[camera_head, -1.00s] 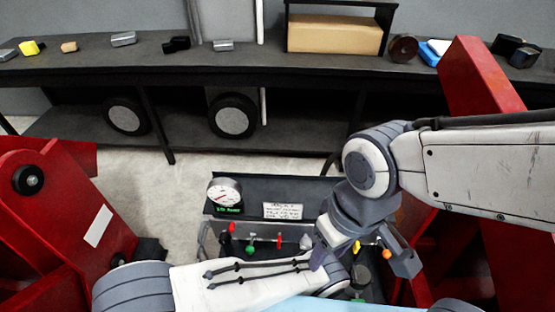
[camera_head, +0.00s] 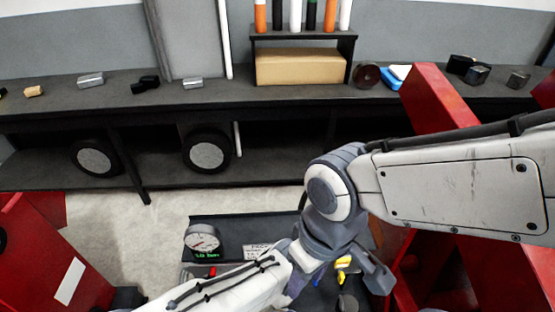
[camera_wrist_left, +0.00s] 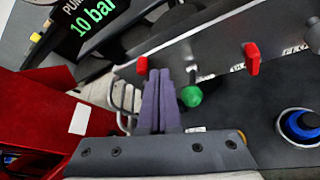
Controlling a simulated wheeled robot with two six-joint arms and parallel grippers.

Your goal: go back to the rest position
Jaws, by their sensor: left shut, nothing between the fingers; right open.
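My left gripper (camera_wrist_left: 158,100) is in the left wrist view, its two purple-grey fingers shut together with nothing between them. It points over a grey panel (camera_wrist_left: 215,50) with red levers (camera_wrist_left: 252,58) and a green knob (camera_wrist_left: 190,95). I cannot tell how far above the panel it is. In the head view the left forearm (camera_head: 225,287) comes in from the lower left, and its fingers cannot be made out. My right gripper (camera_head: 375,275) is open over the right side of the panel, beside a yellow handle (camera_head: 343,263).
A round gauge (camera_head: 202,238) stands at the panel's back left; its display (camera_wrist_left: 92,22) reads 10 bar. Red frames (camera_head: 50,255) (camera_head: 430,100) flank the panel. A dark bench (camera_head: 230,98) with small parts runs across the back. Bare floor (camera_head: 120,225) lies between.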

